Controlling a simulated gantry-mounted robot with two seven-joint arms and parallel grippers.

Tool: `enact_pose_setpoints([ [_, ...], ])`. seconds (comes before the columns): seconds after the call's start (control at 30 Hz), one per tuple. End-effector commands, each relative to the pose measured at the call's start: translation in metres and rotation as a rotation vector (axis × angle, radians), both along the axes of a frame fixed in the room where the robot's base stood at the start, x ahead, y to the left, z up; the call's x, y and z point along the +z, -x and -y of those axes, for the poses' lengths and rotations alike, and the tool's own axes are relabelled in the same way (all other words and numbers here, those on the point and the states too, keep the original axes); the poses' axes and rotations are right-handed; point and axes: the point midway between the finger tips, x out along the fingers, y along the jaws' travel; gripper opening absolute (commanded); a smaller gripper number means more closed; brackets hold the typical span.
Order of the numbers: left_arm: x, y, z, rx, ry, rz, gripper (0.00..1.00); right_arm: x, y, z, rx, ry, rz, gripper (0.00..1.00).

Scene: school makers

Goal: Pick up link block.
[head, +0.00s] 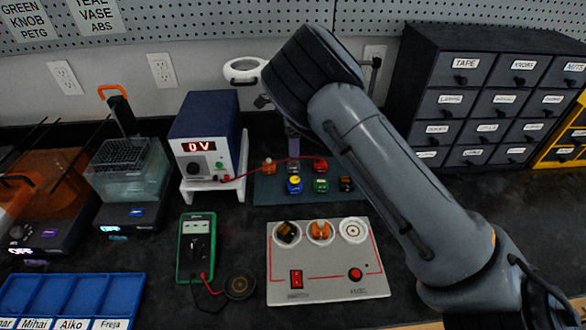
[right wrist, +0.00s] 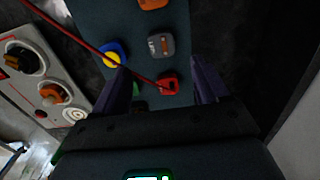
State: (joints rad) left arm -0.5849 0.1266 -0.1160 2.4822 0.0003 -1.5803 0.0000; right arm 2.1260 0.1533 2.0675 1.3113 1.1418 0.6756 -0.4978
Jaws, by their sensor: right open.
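Several small coloured blocks stand on a blue-grey mat (head: 262,195): orange (head: 269,167), grey (head: 293,167), red (head: 320,164), blue with a yellow top (head: 294,184), green (head: 320,185) and a dark one (head: 345,184). I cannot tell by marking which one is the link block. My right gripper (right wrist: 162,76) is open above the mat. In the right wrist view the red block (right wrist: 168,84) lies between its purple fingers, apart from both. The grey block (right wrist: 160,45) and blue block (right wrist: 111,54) lie beyond. My left gripper is not in view.
A red lead (head: 250,174) runs from the power supply (head: 205,140) across the mat towards the red block. A switch panel (head: 325,285) stands in front of the mat. A green multimeter (head: 196,248) lies left of it. Dark drawers (head: 470,95) stand at the back right.

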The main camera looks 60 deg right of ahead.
Motion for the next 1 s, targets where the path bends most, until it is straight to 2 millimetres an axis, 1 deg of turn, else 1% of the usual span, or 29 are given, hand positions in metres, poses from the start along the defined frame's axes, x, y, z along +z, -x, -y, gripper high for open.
enact_pose_setpoints([
  [0.03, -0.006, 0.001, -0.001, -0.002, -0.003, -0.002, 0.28, -0.011, 0.001, 0.0, -0.001, 0.0, -0.002, 0.74],
  [0.1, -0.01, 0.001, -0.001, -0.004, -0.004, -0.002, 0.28, -0.02, 0.0, 0.0, -0.001, 0.001, -0.001, 0.74],
  [0.2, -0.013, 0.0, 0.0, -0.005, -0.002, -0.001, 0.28, -0.03, 0.0, 0.001, -0.001, 0.001, 0.001, 0.74],
  [0.43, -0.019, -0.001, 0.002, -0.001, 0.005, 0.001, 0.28, -0.042, 0.001, 0.0, -0.001, 0.0, 0.0, 0.74],
  [0.63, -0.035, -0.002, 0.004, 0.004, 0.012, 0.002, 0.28, -0.068, 0.001, -0.002, -0.002, 0.0, 0.0, 0.74],
  [0.73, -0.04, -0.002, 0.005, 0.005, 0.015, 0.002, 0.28, -0.079, 0.002, -0.002, 0.0, 0.001, -0.001, 0.74],
  [0.83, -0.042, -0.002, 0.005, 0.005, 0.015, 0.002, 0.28, -0.085, 0.002, -0.001, -0.001, 0.002, -0.001, 0.74],
  [1.0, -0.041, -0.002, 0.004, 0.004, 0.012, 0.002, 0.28, -0.085, 0.002, -0.001, -0.001, 0.001, 0.0, 0.74],
])
